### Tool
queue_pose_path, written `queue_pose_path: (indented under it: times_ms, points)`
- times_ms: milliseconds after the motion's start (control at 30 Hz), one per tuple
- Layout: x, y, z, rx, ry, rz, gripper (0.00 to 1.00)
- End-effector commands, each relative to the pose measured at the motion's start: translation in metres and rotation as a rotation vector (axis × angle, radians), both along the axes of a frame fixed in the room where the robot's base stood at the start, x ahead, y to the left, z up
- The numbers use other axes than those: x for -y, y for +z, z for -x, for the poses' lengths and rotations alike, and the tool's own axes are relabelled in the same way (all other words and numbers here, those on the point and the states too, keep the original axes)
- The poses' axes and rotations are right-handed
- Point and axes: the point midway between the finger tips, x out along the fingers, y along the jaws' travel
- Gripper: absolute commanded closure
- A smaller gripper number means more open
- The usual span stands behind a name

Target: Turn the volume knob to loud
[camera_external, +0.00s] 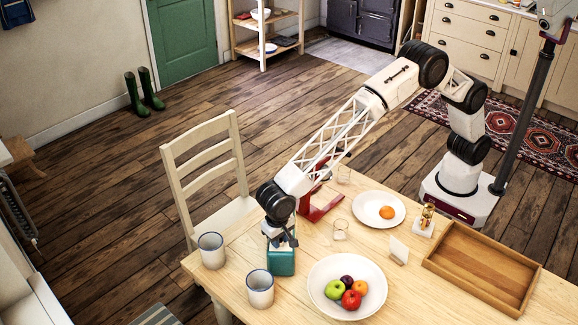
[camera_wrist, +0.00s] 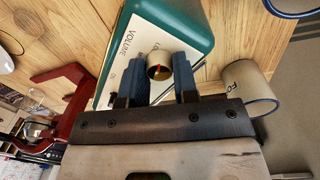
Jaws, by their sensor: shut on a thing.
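The teal box (camera_external: 283,263) stands on the table near its front left, below my gripper (camera_external: 281,236). In the wrist view the teal box (camera_wrist: 190,25) has a cream face (camera_wrist: 140,25) printed "VOLUME", with a partly covered word starting "LO". The round volume knob (camera_wrist: 159,66) has a cream-coloured top and a small red pointer mark. My gripper (camera_wrist: 162,78) is shut on the knob, with one dark finger on each side. The fingers hide part of the printed scale, so I cannot tell which setting the pointer is at.
A mug (camera_external: 260,289) stands close to the box and another mug (camera_external: 211,250) is to its left. A fruit bowl (camera_external: 320,300) is at the right. A red stand (camera_external: 318,208), an egg plate (camera_external: 363,204) and a wooden tray (camera_external: 460,284) are farther off.

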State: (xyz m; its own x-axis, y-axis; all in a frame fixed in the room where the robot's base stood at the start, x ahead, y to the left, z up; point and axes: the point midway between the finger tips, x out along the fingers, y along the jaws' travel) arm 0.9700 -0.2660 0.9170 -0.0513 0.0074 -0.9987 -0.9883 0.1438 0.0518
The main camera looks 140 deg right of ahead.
Motion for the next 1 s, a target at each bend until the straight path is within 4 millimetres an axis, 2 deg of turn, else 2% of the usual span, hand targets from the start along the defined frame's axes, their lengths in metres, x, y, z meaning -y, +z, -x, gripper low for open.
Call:
queue_pose_path:
  times_ms: [33, 67, 200, 667, 1000]
  points:
    - [-0.001, -0.002, 0.0, -0.002, 0.001, -0.001, 0.96]
    - [-0.001, -0.002, 0.0, -0.002, 0.001, 0.0, 0.68]
    - [-0.001, -0.001, 0.0, -0.002, 0.001, 0.0, 0.47]
    - [0.0, 0.006, 0.0, 0.0, 0.001, 0.0, 0.47]
    - [0.0, 0.042, -0.003, 0.0, 0.001, 0.0, 0.47]
